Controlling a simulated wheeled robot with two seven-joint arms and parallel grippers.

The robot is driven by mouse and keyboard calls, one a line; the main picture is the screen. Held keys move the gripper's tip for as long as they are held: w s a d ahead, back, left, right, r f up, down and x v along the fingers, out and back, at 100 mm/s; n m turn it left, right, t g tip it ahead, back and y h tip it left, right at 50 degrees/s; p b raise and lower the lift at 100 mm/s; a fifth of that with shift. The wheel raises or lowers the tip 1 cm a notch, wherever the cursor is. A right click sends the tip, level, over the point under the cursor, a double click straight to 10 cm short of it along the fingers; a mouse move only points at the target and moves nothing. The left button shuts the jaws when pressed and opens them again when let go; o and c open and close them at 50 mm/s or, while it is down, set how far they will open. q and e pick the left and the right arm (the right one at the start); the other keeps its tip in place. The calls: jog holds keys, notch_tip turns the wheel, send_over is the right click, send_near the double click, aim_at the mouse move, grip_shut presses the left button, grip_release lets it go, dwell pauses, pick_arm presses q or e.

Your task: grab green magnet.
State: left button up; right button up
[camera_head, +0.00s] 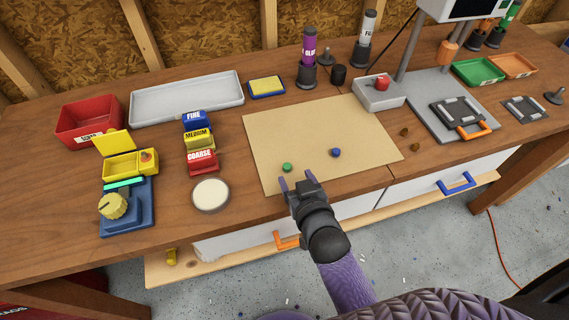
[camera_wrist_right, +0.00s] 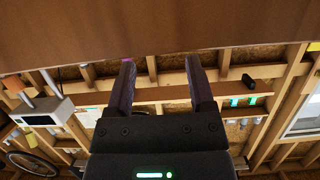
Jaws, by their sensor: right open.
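A small round green magnet (camera_head: 287,167) lies on the tan mat (camera_head: 310,125) near its front left part. A similar blue magnet (camera_head: 336,152) lies to its right on the same mat. My right gripper (camera_head: 297,181) is open and empty at the mat's front edge, just in front of the green magnet and apart from it in the picture. In the right wrist view the two fingers (camera_wrist_right: 161,85) stand apart with nothing between them; no magnet shows there. My left gripper is not in view.
A white round dish (camera_head: 211,194) and the labelled red, yellow and blue blocks (camera_head: 201,161) stand left of the mat. A grey box with a red button (camera_head: 379,92) stands at the mat's back right. Brown pieces (camera_head: 404,132) lie right of the mat.

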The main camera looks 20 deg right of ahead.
aim_at(288, 167)
jog(key=x, duration=0.2)
jog(key=b+x, duration=0.1)
jog(key=x, duration=0.2)
jog(key=shift+s+a, duration=0.1)
jog(key=shift+a, duration=0.1)
grip_shut()
